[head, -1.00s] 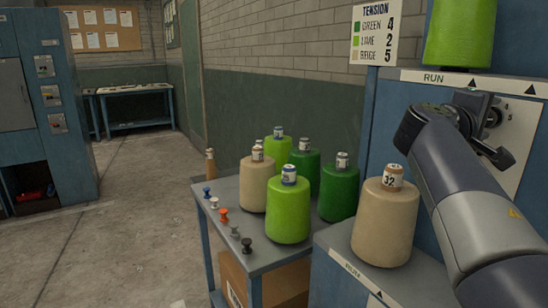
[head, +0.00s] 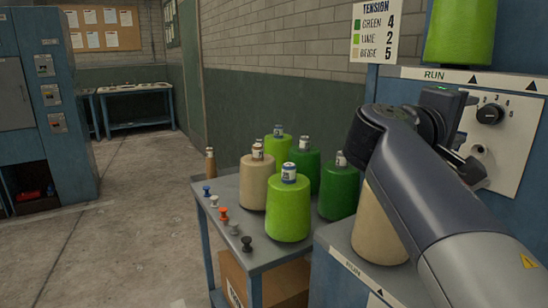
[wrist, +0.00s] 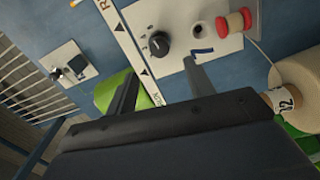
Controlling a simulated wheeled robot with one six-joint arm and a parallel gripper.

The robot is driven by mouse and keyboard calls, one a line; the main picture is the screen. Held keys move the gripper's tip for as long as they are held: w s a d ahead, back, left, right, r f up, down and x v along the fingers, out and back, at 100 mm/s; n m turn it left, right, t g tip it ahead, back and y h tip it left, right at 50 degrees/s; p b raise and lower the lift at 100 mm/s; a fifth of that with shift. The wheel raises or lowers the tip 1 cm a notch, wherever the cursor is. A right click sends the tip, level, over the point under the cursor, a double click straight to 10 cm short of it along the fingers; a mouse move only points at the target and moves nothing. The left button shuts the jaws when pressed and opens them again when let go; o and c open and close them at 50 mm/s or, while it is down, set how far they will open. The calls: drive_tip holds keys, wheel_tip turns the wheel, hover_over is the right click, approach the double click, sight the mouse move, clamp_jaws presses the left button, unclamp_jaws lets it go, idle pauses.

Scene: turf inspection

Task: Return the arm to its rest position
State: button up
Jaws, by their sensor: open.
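My gripper (wrist: 160,88) is open in the wrist view, its two dark fingers apart with nothing between them. It points towards the blue machine front, apart from the black dial (wrist: 158,43) on its pale plate. In the head view, my arm reaches in from the right. Its wrist is bent in front of the machine, left of and below the dial (head: 490,114), and a finger shows near the plate's lower left. My arm hides part of the plate and much of the beige cone on the near ledge.
A blue-framed table (head: 268,250) holds beige, lime and dark green yarn cones and several small coloured pegs. A lime cone (head: 460,32) stands above the RUN strip. In the wrist view, a beige cone (wrist: 298,85) is close at right. Open floor (head: 120,230) lies left.

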sight(485, 116)
drive_tip(key=x, duration=1)
drive_tip(key=shift+d, duration=0.2)
drive_tip(key=shift+a+r+n+p, duration=0.1)
drive_tip(key=shift+r+n+p, duration=0.25)
drive_tip(key=shift+p, duration=0.6)
drive_tip(key=shift+a+n+p, duration=0.1)
drive_tip(key=shift+n+p, duration=0.25)
drive_tip(key=shift+p, duration=0.05)
drive_tip(key=n+p, duration=0.4)
drive_tip(key=p, duration=0.1)
drive_tip(key=n+p, duration=0.4)
drive_tip(key=p, duration=0.1)
drive_tip(key=n+p, duration=0.3)
drive_tip(key=p, duration=0.2)
drive_tip(key=shift+n+p, duration=0.3)
drive_tip(key=shift+n, duration=0.1)
drive_tip(key=n+p, duration=0.2)
drive_tip(key=p, duration=0.1)
drive_tip(key=n+p, duration=0.2)
drive_tip(key=shift+f+p, duration=0.2)
drive_tip(key=shift+p, duration=0.2)
drive_tip(key=shift+s+a+f, duration=0.1)
drive_tip(key=shift+a+f, duration=0.05)
drive_tip(key=shift+s+a, duration=0.15)
drive_tip(key=shift+a, duration=0.1)
